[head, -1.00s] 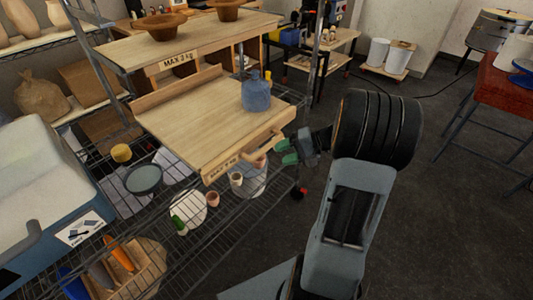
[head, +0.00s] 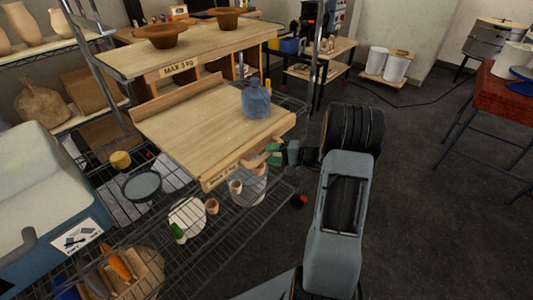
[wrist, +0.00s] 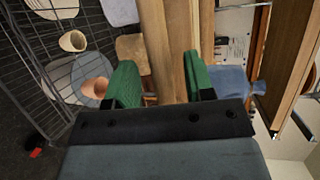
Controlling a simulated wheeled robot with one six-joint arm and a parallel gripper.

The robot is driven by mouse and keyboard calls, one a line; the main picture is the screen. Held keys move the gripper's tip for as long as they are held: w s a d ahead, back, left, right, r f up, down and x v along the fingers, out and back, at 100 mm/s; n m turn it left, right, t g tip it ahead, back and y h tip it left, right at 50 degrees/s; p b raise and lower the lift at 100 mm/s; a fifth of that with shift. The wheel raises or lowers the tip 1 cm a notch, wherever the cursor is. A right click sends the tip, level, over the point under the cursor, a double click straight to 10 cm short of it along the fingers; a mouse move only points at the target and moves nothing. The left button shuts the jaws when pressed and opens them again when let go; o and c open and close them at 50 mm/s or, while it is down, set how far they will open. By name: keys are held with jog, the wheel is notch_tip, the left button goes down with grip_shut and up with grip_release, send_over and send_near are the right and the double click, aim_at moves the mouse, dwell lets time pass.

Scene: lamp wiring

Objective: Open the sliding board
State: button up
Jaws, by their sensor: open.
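The sliding board (head: 195,140) is a pale wooden panel with a "MAX 3 kg" label on its front edge, on the rack below a fixed upper shelf. It sticks out past that shelf. A blue jug (head: 256,100) stands on its right part. A wooden handle (head: 262,155) is on its front edge. My gripper (head: 275,154) is at the handle, with green fingertips. In the wrist view my gripper (wrist: 162,82) is open, its fingers on either side of wooden bars (wrist: 174,45). I cannot tell whether the fingers touch the wood.
The upper shelf (head: 120,62) holds brown bowls. The wire shelf below (head: 240,215) holds small pots, a dark round dish (head: 142,184) and a bottle. A large white and blue box (head: 40,190) stands at left. Open floor (head: 440,220) lies to the right.

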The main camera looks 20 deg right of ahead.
jog(key=shift+x, duration=1.25)
jog(key=shift+c, duration=0.4)
grip_shut()
